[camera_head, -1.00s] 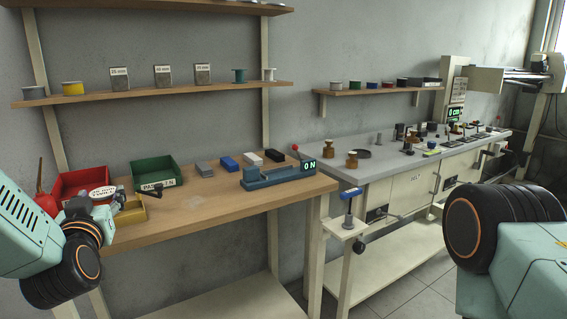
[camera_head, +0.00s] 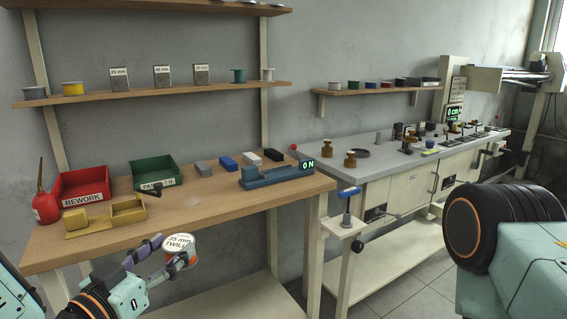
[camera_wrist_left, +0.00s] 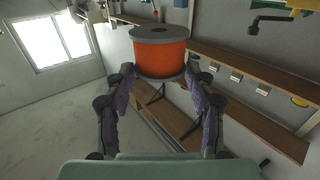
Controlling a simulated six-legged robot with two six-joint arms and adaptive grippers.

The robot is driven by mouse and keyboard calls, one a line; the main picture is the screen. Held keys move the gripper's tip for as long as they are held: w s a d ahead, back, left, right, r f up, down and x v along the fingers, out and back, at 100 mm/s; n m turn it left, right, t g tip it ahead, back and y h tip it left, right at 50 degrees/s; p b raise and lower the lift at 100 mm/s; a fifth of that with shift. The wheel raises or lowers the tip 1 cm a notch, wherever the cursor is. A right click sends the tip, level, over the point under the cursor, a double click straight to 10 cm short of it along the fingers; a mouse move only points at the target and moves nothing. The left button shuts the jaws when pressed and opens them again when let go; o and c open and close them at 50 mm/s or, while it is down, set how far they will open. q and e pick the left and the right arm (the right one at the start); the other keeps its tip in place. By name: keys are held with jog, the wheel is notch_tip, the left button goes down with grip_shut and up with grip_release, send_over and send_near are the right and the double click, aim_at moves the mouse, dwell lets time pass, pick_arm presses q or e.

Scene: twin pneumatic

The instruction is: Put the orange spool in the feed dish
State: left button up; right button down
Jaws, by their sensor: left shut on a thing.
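The orange spool (camera_wrist_left: 160,58) has grey flanges and fills the top middle of the left wrist view. In the head view its white top label (camera_head: 179,243) reads 35 mm TWILL. My left gripper (camera_head: 160,262) is shut on the spool and holds it in front of the left bench's front edge, clear of the top. Its two fingers (camera_wrist_left: 160,85) lie on either side of the spool in the wrist view. A dark, flat round dish (camera_head: 358,152) on the grey bench at right may be the feed dish. My right gripper is out of view.
The wooden bench (camera_head: 215,205) bears a red REWORK bin (camera_head: 82,198), a green bin (camera_head: 152,182), a yellow tray (camera_head: 128,211), a red oil can (camera_head: 45,206) and a blue fixture (camera_head: 275,176). A blue-topped post (camera_head: 347,205) stands between the benches.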

pick_arm(q)
jog(key=s+d+f+m+g+h, duration=0.1)
jog(key=s+d+f+h, duration=0.1)
jog(key=s+f, duration=0.6)
notch_tip(320, 180, down, 3)
jog(key=shift+f+m, duration=0.1)
jog(key=shift+m, duration=0.2)
jog(key=shift+d, duration=0.15)
